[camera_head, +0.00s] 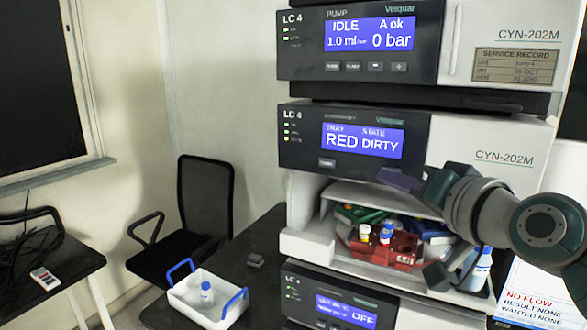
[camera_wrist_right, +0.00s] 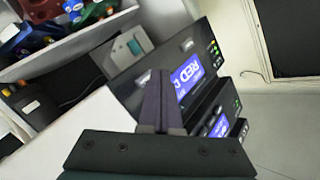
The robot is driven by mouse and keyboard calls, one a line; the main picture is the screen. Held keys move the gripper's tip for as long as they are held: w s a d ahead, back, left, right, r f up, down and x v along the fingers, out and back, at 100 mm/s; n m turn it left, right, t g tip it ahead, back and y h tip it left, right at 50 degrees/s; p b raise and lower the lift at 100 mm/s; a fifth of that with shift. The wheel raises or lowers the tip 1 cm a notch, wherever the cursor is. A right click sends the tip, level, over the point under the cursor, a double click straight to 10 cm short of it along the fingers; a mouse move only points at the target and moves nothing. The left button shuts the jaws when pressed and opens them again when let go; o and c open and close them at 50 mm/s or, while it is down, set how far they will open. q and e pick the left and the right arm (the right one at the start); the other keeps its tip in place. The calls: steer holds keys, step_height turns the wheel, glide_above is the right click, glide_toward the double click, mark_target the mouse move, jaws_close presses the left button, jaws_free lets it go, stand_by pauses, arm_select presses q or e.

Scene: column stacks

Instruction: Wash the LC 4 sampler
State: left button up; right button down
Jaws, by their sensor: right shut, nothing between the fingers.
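The LC 4 sampler (camera_head: 300,140) is the middle module of the stack in the head view. Its blue screen (camera_head: 363,141) reads RED and DIRTY. A small button (camera_head: 327,162) lies below the screen on the left; its label is too small to read. The sampler's screen also shows rotated in the wrist view (camera_wrist_right: 186,76). My right gripper (camera_head: 384,176) is shut and empty, near the sampler's front below the screen's right part. Its closed fingers also show in the wrist view (camera_wrist_right: 155,95). I cannot tell whether they touch the panel. My left gripper is not in view.
The open bay below the sampler's panel holds a red rack (camera_head: 380,250) with vials and other coloured racks. The pump (camera_head: 300,50) sits above, reading IDLE; a module reading OFF (camera_head: 345,310) sits below. A white caddy (camera_head: 207,302) with a bottle stands left.

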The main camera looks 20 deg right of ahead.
stand_by(0.7)
steer(key=shift+w+d, duration=0.3)
steer(key=shift+w+d+b, duration=0.25)
steer(key=shift+d+b, duration=0.1)
stand_by(0.6)
steer(key=shift+a, duration=0.1)
steer(key=shift+s+a+p, duration=0.55)
steer(key=shift+p, duration=0.1)
steer(key=shift+a, duration=0.1)
